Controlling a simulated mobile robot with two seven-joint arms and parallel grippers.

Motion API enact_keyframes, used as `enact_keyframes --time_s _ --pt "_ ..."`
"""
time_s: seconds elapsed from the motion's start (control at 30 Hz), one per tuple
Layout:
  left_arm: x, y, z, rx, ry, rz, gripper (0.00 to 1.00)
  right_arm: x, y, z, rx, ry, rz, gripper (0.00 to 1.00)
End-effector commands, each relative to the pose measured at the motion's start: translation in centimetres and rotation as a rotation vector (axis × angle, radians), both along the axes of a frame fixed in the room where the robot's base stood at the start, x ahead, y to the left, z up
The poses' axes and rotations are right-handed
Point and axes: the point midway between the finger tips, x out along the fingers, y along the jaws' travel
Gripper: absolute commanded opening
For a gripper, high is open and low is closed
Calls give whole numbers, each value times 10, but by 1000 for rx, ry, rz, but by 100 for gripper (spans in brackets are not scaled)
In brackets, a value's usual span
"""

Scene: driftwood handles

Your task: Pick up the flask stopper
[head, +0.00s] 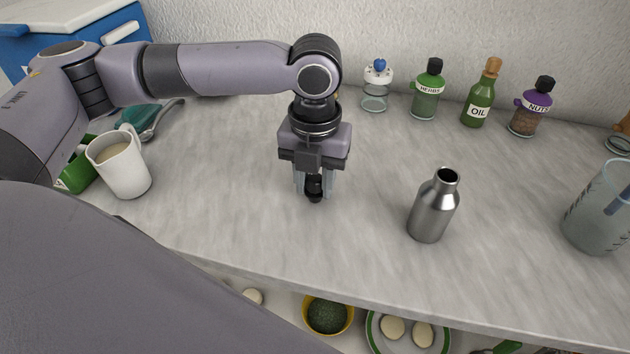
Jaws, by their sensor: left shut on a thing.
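The flask stopper (315,190) is a small black piece between the fingers of my left gripper (314,186). The gripper points down over the middle of the grey counter and is shut on the stopper. The fingers hide part of it, and I cannot tell whether it touches the counter. A steel flask (433,207) stands upright to the right of the gripper, apart from it, with its mouth open. My right gripper is not in view.
A white mug (121,165) stands at the left. A lidded jar (376,88), a herbs jar (427,92), an oil bottle (480,97) and a nuts jar (531,109) line the wall. A clear measuring jug (598,215) stands far right. The counter around my gripper is clear.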

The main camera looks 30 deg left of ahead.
Motion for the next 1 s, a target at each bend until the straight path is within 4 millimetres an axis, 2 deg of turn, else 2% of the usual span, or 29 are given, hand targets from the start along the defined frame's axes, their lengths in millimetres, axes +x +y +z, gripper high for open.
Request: enact_keyframes --time_s 0.17,0.27,0.5,0.7,0.83,1.0 --pt "1 0 22 -1 -3 -1 7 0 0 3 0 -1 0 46" --pt "1 -1 43 -2 -6 0 7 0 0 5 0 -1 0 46" --pt "1 -1 111 -2 -6 -1 7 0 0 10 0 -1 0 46" --pt "1 -1 159 -2 -5 0 7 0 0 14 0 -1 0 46" --pt "0 0 181 0 -2 -1 7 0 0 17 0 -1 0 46" --pt "0 0 194 1 -2 -1 7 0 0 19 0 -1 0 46"
